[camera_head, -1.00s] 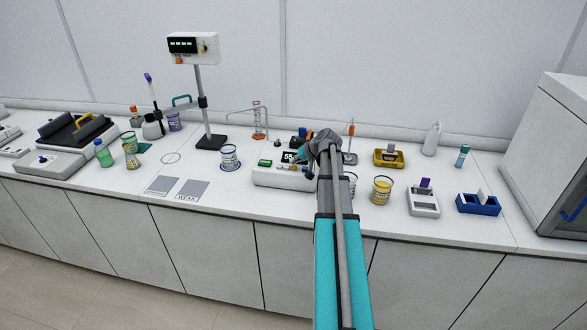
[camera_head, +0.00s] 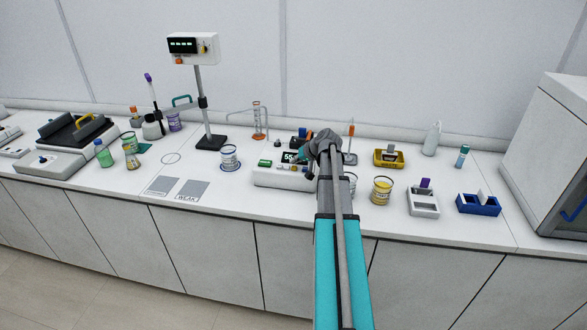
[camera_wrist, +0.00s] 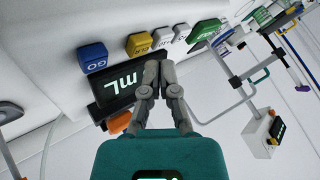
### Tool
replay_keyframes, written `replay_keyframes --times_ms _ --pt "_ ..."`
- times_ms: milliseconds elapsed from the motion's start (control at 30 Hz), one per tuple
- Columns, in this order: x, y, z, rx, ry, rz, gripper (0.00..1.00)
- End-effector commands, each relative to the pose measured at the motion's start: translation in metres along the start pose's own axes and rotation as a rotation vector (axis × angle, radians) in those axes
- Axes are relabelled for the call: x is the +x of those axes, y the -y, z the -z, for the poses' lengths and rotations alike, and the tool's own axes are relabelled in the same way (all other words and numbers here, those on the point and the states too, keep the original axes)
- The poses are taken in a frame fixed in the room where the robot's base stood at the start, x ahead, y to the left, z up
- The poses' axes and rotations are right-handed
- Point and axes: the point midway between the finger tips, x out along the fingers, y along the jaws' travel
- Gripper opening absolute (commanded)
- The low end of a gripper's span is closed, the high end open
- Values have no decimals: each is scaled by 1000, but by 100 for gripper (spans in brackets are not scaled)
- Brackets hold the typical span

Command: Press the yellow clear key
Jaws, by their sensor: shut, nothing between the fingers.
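The yellow key (camera_wrist: 139,44), its lettering looking like CLR, sits in a row of keys on a white device in the wrist view. The row lies beside a dark display (camera_wrist: 125,83) reading mL. My gripper (camera_wrist: 160,66) is shut and empty, its fingertips over the display's edge near the yellow key. I cannot tell whether they touch anything. In the head view, the white device (camera_head: 266,178) is partly hidden by my arm, and the yellow key is too small to make out clearly.
A blue GO key (camera_wrist: 92,57) and a white key (camera_wrist: 163,38) flank the yellow key. An orange part (camera_wrist: 119,122) is beside the display. In the head view, a printed cup (camera_head: 229,158) stands left of the device and a yellow-filled beaker (camera_head: 381,191) right.

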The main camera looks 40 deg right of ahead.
Motion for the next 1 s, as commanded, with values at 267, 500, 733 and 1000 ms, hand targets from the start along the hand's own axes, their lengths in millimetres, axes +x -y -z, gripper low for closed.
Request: replay_keyframes --times_ms 267,500,733,1000 --pt "5 -3 -3 0 0 0 0" --pt "6 -4 -4 0 0 0 0" --pt "6 -4 -4 0 0 0 0" --pt "8 -4 -5 0 0 0 0"
